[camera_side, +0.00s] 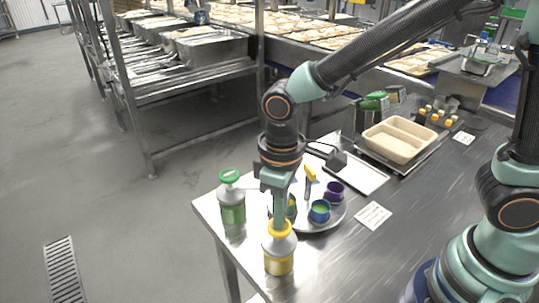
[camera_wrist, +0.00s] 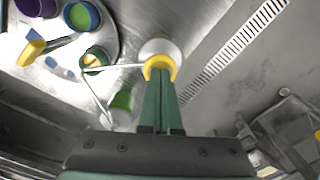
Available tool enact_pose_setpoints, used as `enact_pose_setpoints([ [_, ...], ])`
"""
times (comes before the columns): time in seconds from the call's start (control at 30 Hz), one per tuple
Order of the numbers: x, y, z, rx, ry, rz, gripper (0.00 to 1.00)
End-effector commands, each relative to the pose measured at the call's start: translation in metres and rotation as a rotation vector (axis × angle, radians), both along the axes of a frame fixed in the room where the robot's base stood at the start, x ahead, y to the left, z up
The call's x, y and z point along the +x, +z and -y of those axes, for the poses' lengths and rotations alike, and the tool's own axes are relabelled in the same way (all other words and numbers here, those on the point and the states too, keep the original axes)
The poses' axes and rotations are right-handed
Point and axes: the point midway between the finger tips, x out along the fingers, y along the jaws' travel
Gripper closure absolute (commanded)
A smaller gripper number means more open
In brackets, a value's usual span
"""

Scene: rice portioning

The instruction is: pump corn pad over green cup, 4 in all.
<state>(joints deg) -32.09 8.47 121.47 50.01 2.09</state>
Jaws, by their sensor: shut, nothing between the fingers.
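The corn dispenser is a bottle (camera_side: 278,257) with yellow contents and a yellow pad (camera_side: 279,229) on top, at the table's front corner. In the wrist view the yellow pad (camera_wrist: 158,64) is at the fingertips. My gripper (camera_side: 278,220) is shut and empty, pointing down at the pad and seeming to touch it; I cannot tell how far the pad is pressed. The green cup (camera_wrist: 96,58) stands on the round tray (camera_wrist: 62,88), with yellow and orange contents, at the end of the corn bottle's spout. My gripper partly hides this cup (camera_side: 292,205) in the side view.
A green-topped bottle (camera_side: 232,206) stands left of the tray, its spout also toward the green cup. A blue cup (camera_side: 320,214), a purple cup (camera_side: 335,192) and a yellow-handled tool (camera_side: 310,175) are on the tray.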

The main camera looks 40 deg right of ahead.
Motion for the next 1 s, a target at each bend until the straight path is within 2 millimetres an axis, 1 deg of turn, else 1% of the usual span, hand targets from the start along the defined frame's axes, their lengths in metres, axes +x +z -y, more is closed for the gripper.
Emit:
enact_pose_setpoints([
  [0.1,-0.001,-0.004,0.000,-0.001,0.000,-0.003,1.00],
  [0.37,0.000,-0.003,0.000,-0.001,0.000,-0.002,1.00],
  [0.8,0.000,0.021,0.000,0.000,0.000,0.001,1.00],
  [1.0,0.000,0.027,0.000,0.000,0.000,0.000,1.00],
])
